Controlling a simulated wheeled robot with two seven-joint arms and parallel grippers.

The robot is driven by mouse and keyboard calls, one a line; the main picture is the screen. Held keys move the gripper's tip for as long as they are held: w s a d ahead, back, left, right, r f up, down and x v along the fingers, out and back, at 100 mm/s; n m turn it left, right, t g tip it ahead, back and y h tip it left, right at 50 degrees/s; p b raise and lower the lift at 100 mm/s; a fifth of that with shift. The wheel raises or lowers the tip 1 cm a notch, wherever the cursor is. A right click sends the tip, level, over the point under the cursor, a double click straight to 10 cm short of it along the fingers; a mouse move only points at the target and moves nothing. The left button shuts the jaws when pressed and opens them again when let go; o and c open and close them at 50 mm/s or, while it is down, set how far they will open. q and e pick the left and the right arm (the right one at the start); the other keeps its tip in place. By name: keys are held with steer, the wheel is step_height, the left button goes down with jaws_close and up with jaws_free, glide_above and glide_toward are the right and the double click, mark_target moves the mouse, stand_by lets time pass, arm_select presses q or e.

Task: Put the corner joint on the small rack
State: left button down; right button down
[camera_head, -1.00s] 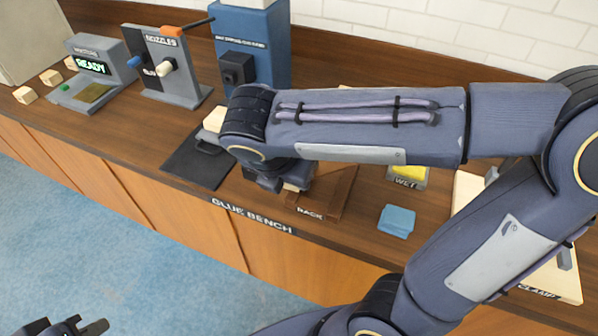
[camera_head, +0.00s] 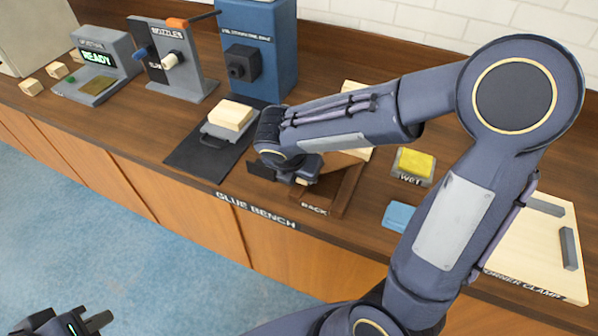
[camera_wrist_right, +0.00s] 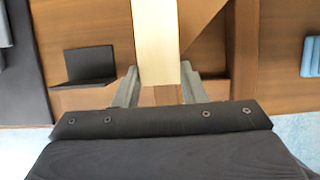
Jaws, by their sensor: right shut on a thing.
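My right gripper (camera_head: 300,180) is low over the front of the brown rack (camera_head: 338,197), labelled RACK. In the right wrist view, its fingers (camera_wrist_right: 158,92) are shut on a pale wooden piece (camera_wrist_right: 156,40), which I take as the corner joint. The piece runs up out of that view.
A pale block (camera_head: 232,114) sits on a grey device on a black mat (camera_head: 190,152), left of the rack. A yellow sponge tray (camera_head: 412,168), blue cloth (camera_head: 398,216) and corner clamp board (camera_head: 545,262) are to the right. A nozzle stand (camera_head: 180,72) and blue machine (camera_head: 258,50) stand behind.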

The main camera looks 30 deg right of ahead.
steer(key=c, duration=0.9)
jaws_free()
steer(key=p+v, duration=0.1)
steer(key=v, duration=1.1)
steer(key=s+d+f+m+t+y, duration=0.1)
steer(key=s+m, duration=0.6)
steer(key=m, duration=0.7)
steer(key=s+d+f+m+t+y, duration=0.1)
steer(key=s+m+y, duration=0.5)
steer(key=m, duration=0.8)
steer(key=shift+s+d+f+t, duration=0.3)
steer(key=shift+s+d+f, duration=0.3)
steer(key=shift+f, duration=0.35)
steer(key=shift+w, duration=0.1)
